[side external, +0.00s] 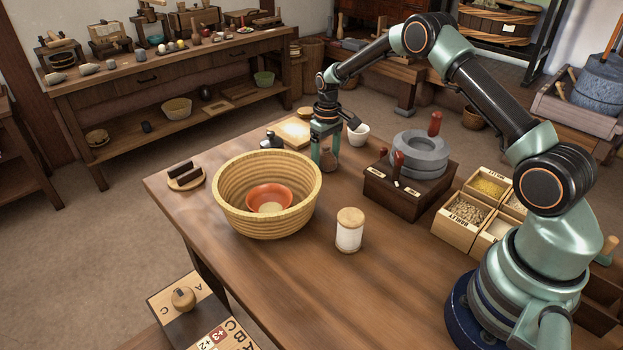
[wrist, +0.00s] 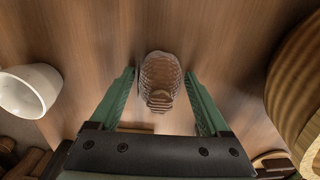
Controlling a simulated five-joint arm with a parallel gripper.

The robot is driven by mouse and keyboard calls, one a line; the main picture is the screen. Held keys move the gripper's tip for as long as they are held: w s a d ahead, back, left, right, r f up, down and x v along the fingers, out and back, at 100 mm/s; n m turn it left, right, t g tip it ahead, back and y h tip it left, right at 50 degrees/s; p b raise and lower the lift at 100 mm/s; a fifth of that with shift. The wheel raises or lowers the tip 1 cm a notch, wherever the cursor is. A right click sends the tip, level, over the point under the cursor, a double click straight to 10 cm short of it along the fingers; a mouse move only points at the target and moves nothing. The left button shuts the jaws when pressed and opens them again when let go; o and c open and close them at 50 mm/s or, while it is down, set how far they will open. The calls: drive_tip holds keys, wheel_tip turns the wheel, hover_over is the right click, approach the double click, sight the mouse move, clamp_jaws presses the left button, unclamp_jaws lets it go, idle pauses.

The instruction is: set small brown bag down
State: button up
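The small brown bag (wrist: 161,78) is between the two fingers of my gripper (wrist: 160,73) in the wrist view. It looks ribbed, with a narrower gathered neck towards the camera. A narrow gap shows on each side between the bag and the fingers, so my gripper is open around it. In the side view the bag (side external: 329,161) is a small brown shape low between the fingers of my gripper (side external: 325,164), partly hidden by them. It appears to rest on the wooden table (side external: 390,265).
A large woven basket (side external: 232,205) holding a red bowl (side external: 257,192) stands left of my gripper. A white cup (side external: 359,135) is close behind on the right. A quern (side external: 419,155) stands to the right, a lidded jar (side external: 349,232) in front.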

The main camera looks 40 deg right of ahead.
sight(326, 147)
idle(0.3)
wheel_tip(326, 147, up, 12)
drive_tip(key=shift+r, duration=0.1)
drive_tip(key=s+a+r+t, duration=0.3)
drive_tip(key=s+a+r, duration=0.3)
drive_tip(key=s+r, duration=0.5)
drive_tip(key=s+a+t, duration=0.1)
drive_tip(key=s+a, duration=0.1)
drive_tip(key=s, duration=0.4)
drive_tip(key=s+a+r+t, duration=0.1)
drive_tip(key=s+a, duration=0.2)
drive_tip(key=s, duration=0.3)
drive_tip(key=shift+s+a+r+t, duration=0.25)
drive_tip(key=shift+t, duration=0.05)
